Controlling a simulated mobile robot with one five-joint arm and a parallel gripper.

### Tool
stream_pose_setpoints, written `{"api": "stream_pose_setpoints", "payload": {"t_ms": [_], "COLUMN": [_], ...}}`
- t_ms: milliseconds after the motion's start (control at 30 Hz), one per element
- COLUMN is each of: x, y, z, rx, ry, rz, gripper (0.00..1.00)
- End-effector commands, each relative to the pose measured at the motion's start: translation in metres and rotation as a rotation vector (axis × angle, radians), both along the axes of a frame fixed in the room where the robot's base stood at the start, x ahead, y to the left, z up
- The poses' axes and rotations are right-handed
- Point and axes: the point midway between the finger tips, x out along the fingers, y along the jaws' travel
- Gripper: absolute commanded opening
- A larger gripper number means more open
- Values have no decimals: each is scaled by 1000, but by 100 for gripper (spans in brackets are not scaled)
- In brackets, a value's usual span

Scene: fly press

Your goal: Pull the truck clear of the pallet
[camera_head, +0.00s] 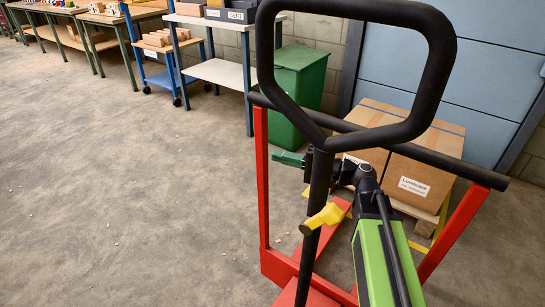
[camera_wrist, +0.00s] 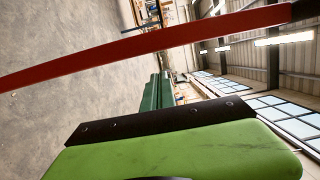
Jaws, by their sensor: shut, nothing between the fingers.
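The truck is red, with a black loop handle (camera_head: 441,60) on a black shaft and a yellow lever (camera_head: 327,216). A red frame (camera_head: 262,180) with a black crossbar (camera_head: 440,160) stands around the shaft. Red parts run low toward the pallet (camera_head: 425,217); their fit under it is hidden. Cardboard boxes (camera_head: 419,178) sit on the pallet. My gripper (camera_head: 287,158) is shut and empty, pointing left just beside the shaft, near the crossbar's height; I cannot tell if it touches.
A green bin (camera_head: 300,80) stands behind the crossbar, next to a shelf bench (camera_head: 222,73). A blue trolley (camera_head: 165,78) and workbenches line the back wall. A blue door (camera_head: 420,75) is behind the boxes. The concrete floor at left is clear.

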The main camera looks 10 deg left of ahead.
Motion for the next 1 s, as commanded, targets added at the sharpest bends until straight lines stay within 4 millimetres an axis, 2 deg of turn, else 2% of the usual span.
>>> {"api": "stream_pose_setpoints", "payload": {"t_ms": [333,733,867,1000], "x": [-9,-10,-12,-16], "y": [3,5,-12,-47], "z": [0,0,0,0], "rx": [1,1,1,1], "ry": [0,0,0,0], "rz": [-7,-4,-7,-9], "gripper": [0,0,0,0]}}
